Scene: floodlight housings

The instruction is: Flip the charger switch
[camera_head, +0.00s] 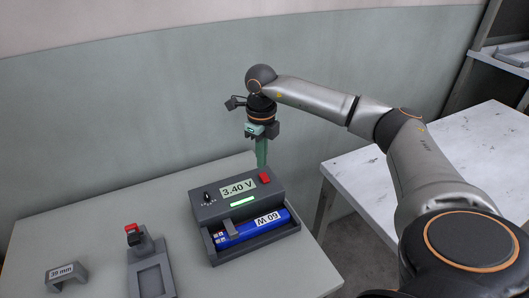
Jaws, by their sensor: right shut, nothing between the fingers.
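The charger (203,213) is a dark grey box on the table, with a display reading 3.40 V, a lit green bar and a black knob. Its red switch (265,178) is at the right end of the top face. A blue battery (240,231) with a white label lies in the tray at its front. My right gripper (262,163) is shut and empty, its green fingers pointing down just above or behind the red switch. A small gap seems to show, but I cannot tell the depth. My left gripper is not in view.
A grey fixture (152,283) with a red-topped part (133,232) stands left of the charger. A small grey block labelled 39 mm (66,276) is at the front left. The grey table (100,220) is clear behind them. A white marbled table (440,160) stands at the right.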

